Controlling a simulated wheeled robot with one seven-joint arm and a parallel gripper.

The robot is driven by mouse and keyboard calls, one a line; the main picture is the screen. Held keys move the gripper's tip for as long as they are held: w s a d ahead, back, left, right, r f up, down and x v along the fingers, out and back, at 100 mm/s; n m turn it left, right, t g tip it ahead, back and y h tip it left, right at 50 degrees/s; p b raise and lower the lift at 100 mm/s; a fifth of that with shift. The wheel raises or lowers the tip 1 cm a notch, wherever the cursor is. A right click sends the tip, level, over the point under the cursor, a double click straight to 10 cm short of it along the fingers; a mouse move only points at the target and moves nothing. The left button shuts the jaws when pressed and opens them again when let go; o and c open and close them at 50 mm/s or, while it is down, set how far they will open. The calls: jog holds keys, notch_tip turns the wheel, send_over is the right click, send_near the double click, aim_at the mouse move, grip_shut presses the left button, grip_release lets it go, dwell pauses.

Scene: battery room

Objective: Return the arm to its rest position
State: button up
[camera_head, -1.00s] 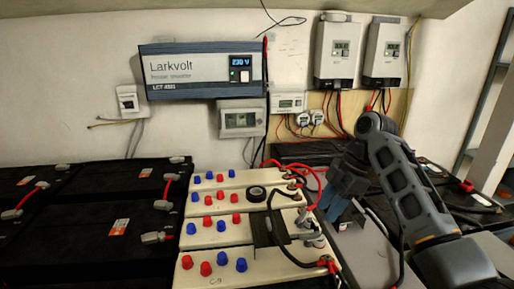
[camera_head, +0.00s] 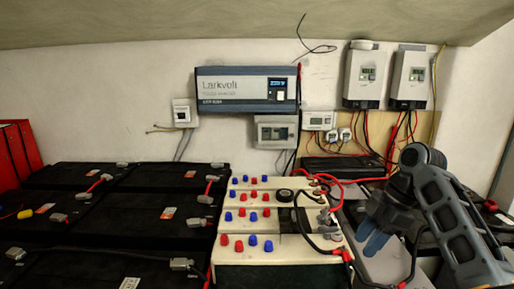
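My arm (camera_head: 450,215) stands at the right of the head view, bent at the top, with its end hanging down. My gripper (camera_head: 375,243) has blue fingers pointing down and left, over a grey surface to the right of the cream batteries. I see nothing held in it. The fingers overlap from this angle, so I cannot tell how far apart they are.
Cream batteries (camera_head: 265,258) with red and blue caps and cables stand left of my gripper. Black batteries (camera_head: 150,206) fill the left. A Larkvolt inverter (camera_head: 232,92) and two grey controllers (camera_head: 366,77) hang on the wall. Red cables (camera_head: 345,181) run behind my gripper.

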jog(key=s+a+f+m+t+y, duration=0.1)
jog(key=s+a+f+m+t, duration=0.15)
jog(key=a+f, duration=0.4)
jog(key=s+a+f+m+t, duration=0.1)
jog(key=s+a+f+m, duration=0.25)
jog(key=f, duration=0.55)
jog(key=s+a+f+m+t+h, duration=0.1)
jog(key=s+f+m+t, duration=0.15)
jog(key=s, duration=0.55)
jog(key=s+a+f+m+t, duration=0.1)
jog(key=s+f+m+t, duration=0.2)
jog(key=s, duration=0.4)
jog(key=s+d+r+m+t+h, duration=0.1)
jog(key=s+d+r+m+h, duration=0.1)
jog(key=s, duration=0.6)
jog(key=s+d+r+m+t+h, duration=0.1)
jog(key=s+d+r+m, duration=0.15)
jog(key=s, duration=0.65)
jog(key=s+d+r+m+t, duration=0.1)
jog(key=s+r+t, duration=0.1)
jog(key=s+r, duration=0.4)
jog(key=s+d+r+m+t+h, duration=0.1)
jog(key=s+d+r+t, duration=0.1)
jog(key=s+r, duration=0.4)
notch_tip(320, 180, up, 4)
jog(key=shift+s+d+r+p, duration=0.15)
jog(key=shift+d+r+p, duration=0.1)
jog(key=shift+d+p, duration=0.1)
